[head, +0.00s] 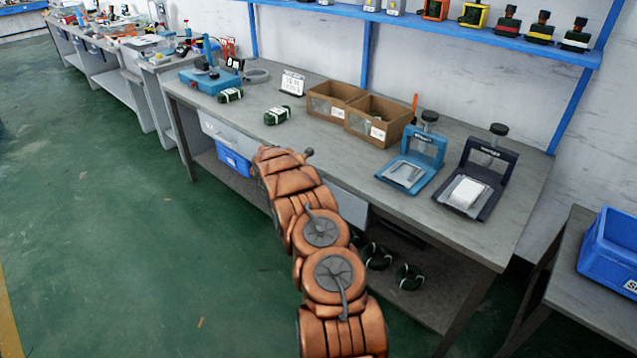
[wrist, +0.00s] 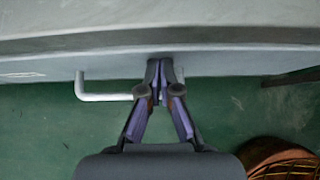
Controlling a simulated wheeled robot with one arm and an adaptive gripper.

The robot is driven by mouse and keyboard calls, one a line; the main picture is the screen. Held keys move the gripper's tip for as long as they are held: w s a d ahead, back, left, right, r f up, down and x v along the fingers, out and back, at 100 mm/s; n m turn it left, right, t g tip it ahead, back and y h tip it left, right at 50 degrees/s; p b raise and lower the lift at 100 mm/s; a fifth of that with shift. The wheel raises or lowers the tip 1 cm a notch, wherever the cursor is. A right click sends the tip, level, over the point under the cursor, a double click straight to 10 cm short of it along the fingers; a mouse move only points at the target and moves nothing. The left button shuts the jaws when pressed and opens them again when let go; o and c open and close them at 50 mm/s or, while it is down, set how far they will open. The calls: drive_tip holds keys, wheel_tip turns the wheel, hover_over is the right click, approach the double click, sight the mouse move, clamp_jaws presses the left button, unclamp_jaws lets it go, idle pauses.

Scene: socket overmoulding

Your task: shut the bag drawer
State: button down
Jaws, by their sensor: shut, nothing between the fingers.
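A pale drawer front (wrist: 215,61) runs across the wrist view, just below the bench edge. Its white bar handle (wrist: 105,97) lies left of my gripper (wrist: 160,64). My gripper is shut and empty, its fingertips at the drawer front by the handle's right end; whether they touch is unclear. Little or no gap shows between drawer front and bench edge. In the head view a pale drawer front (head: 220,130) shows left of my arm and another pale front (head: 347,205) right of it. My arm hides the gripper there, and which one is the bag drawer cannot be told.
The grey workbench (head: 330,160) carries cardboard boxes (head: 378,120), a blue press (head: 412,168) and a dark press (head: 480,180). A blue bin (head: 233,160) sits below the left drawer. Coiled cables (head: 378,255) lie on the lower shelf. The green floor in front is clear.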

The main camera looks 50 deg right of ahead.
drive_tip(key=shift+s+d+r, duration=0.15)
drive_tip(key=shift+s+d, duration=0.1)
drive_tip(key=shift+d, duration=0.25)
drive_tip(key=a+r+b, duration=0.3)
drive_tip(key=a+r, duration=0.3)
drive_tip(key=a, duration=0.6)
drive_tip(key=shift+w+a+r+b, duration=0.15)
drive_tip(key=shift+w+r+b, duration=0.15)
drive_tip(key=shift+w, duration=0.15)
